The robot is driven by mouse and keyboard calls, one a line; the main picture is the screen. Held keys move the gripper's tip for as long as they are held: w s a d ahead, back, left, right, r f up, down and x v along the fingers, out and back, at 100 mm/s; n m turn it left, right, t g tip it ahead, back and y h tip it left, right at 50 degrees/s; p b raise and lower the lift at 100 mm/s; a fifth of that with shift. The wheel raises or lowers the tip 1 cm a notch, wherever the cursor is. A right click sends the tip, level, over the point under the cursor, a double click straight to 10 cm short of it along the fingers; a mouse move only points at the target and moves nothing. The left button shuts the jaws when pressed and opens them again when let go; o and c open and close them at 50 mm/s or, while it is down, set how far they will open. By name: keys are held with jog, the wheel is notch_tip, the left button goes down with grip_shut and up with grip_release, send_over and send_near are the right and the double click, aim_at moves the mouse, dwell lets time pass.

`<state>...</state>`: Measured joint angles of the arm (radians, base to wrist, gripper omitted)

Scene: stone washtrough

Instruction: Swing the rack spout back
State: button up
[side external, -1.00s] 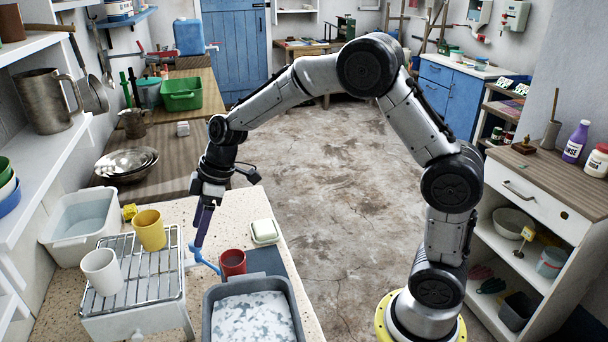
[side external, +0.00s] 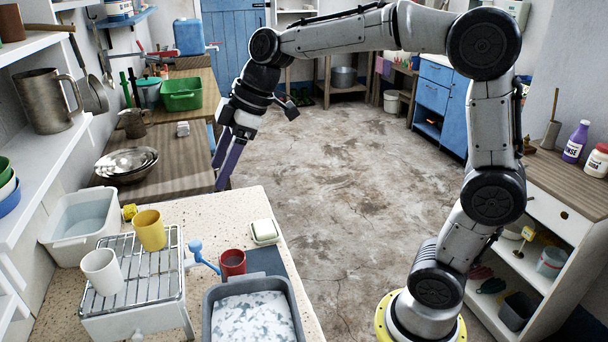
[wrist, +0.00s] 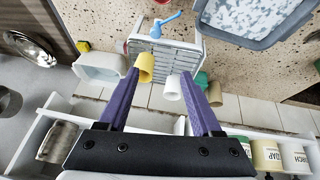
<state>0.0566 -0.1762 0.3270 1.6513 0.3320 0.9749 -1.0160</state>
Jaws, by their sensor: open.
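The rack (side external: 158,296) is a white box with a wire top on the speckled counter. Its blue spout (side external: 206,260) sticks out from the right side, angled toward the red mug and grey basin. In the wrist view the spout (wrist: 165,22) shows beyond the rack's edge (wrist: 166,52). A yellow cup (side external: 149,230) and a white cup (side external: 101,271) stand on the rack. My gripper (side external: 222,186) has purple fingers, is open and empty, and hangs beyond the counter's far edge, clear of the spout. In the wrist view my gripper's fingers (wrist: 161,74) are apart.
A red mug (side external: 232,263) stands close to the spout's tip. A grey basin (side external: 208,308) with patterned cloth or water is in front. A soap dish (side external: 264,233) sits to the right, and a white tub (side external: 84,229) to the left.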

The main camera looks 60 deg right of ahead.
jog(key=s+d+r+m+t+h, duration=0.1)
jog(key=s+m, duration=0.2)
jog(key=s, duration=1.3)
jog(key=shift+d+h, duration=0.15)
jog(key=shift+h, duration=0.15)
jog(key=shift+w, duration=0.1)
